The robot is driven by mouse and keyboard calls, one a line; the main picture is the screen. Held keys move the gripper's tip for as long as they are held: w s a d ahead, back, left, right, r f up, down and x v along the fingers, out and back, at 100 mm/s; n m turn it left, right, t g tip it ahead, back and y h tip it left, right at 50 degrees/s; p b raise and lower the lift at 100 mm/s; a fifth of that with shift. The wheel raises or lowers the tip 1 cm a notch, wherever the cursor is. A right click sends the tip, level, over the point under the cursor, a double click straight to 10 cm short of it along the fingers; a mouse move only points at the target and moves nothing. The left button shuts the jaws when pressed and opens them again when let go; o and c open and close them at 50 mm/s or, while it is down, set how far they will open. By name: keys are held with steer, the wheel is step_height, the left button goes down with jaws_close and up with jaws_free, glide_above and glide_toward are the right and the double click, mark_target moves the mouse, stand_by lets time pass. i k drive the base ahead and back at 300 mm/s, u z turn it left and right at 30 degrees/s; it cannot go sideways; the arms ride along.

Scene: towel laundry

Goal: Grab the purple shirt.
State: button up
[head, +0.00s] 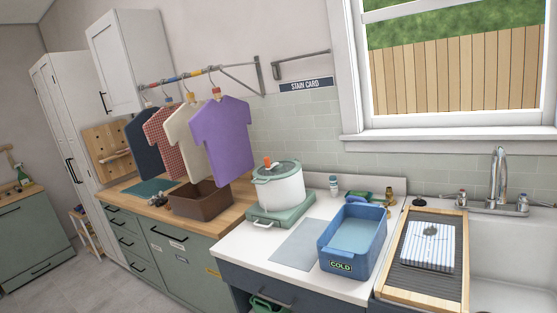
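The purple shirt (222,139) hangs from a hanger at the right end of a row of shirts on a wall-mounted rail (185,75), left of the window. Its front faces me and nothing covers it. A cream shirt (184,136) hangs just behind it to the left, then a red checked shirt (160,135) and a dark blue shirt (138,143), each partly hidden by the one in front. My gripper is not in view.
Below the shirts, a brown bin (201,203) stands on the wooden counter. A lidded pot (278,187), a blue tub (353,237) marked COLD, and a wood-framed board (395,292) with a striped cloth stand rightward. The sink (500,292) is far right. Floor shows at lower left.

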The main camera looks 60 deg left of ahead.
mark_target(222, 126)
steer(key=u, duration=1.35)
steer(key=i, duration=1.45)
steer(key=u, duration=1.4)
steer(key=i, duration=1.65)
steer(key=z, duration=0.05)
